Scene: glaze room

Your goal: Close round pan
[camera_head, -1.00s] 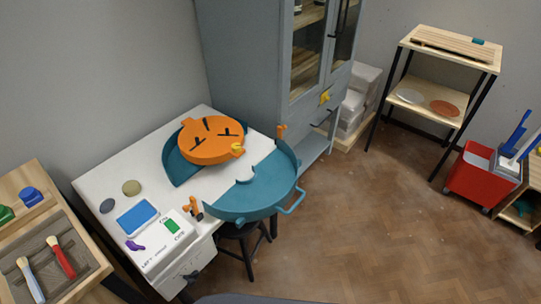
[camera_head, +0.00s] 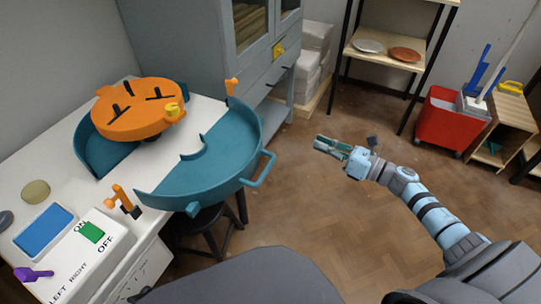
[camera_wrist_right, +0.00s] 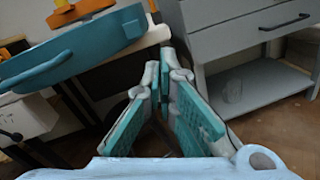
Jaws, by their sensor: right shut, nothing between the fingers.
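The round pan is in two teal halves. The front half (camera_head: 215,160), with a loop handle (camera_head: 262,168), sits apart from the back half (camera_head: 98,150), overhanging the table's right edge. The orange disc (camera_head: 135,110) stands by the back half, partly hiding it. Orange latch pieces stand at the front half's far end (camera_head: 232,87) and near end (camera_head: 122,197). My right gripper (camera_head: 326,146) is shut and empty over the floor, right of the handle. In the wrist view its fingers (camera_wrist_right: 166,75) are together, with the teal front half (camera_wrist_right: 75,50) at upper left. My left gripper is not in view.
The white table (camera_head: 60,170) carries a switch panel (camera_head: 85,262) and a blue block (camera_head: 43,230). A dark stool (camera_head: 205,232) stands under the pan's front half. A grey cabinet (camera_head: 195,60) stands behind. A red bin (camera_head: 440,122) is at right. Floor around my gripper is clear.

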